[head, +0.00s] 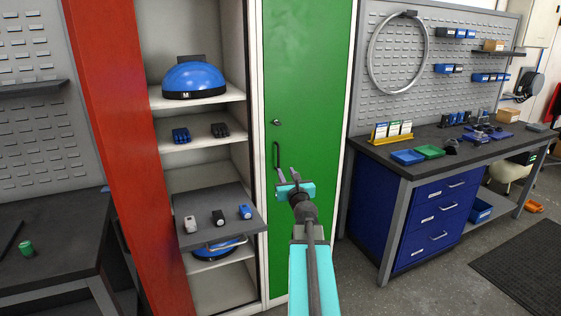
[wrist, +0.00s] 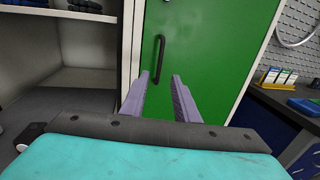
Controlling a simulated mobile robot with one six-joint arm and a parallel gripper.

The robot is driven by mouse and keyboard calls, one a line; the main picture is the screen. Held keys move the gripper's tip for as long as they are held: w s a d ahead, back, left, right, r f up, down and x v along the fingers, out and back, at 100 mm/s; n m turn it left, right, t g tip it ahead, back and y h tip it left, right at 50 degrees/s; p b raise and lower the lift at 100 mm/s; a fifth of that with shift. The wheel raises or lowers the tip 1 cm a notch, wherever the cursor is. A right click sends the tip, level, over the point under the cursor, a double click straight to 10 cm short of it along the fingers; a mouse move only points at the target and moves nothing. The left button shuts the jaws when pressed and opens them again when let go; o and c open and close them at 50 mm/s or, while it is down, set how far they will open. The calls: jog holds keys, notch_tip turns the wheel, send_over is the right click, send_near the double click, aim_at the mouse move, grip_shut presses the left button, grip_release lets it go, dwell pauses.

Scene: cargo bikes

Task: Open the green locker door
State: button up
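The green locker door (head: 308,95) stands shut in the middle of the head view, and it also fills the upper middle of the wrist view (wrist: 210,50). Its black vertical bar handle (head: 276,155) is near the door's left edge, with a small lock (head: 276,122) above it. In the wrist view the handle (wrist: 159,58) is ahead of the fingers, slightly left of the middle between them. My gripper (head: 286,175) is in front of the door, a little below and right of the handle. Its two fingers (wrist: 163,92) are apart with nothing between them.
Left of the door is an open locker with shelves (head: 205,101) holding a blue helmet (head: 194,78) and gloves. A pulled-out grey shelf (head: 205,215) carries small items beside my arm. A workbench with blue drawers (head: 430,220) stands right. Some floor shows in front of it.

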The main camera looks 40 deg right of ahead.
jog(key=p+x, duration=0.1)
jog(key=x, duration=1.1)
dwell(0.5)
jog(key=shift+w, duration=0.15)
jog(key=shift+c, duration=0.3)
grip_shut()
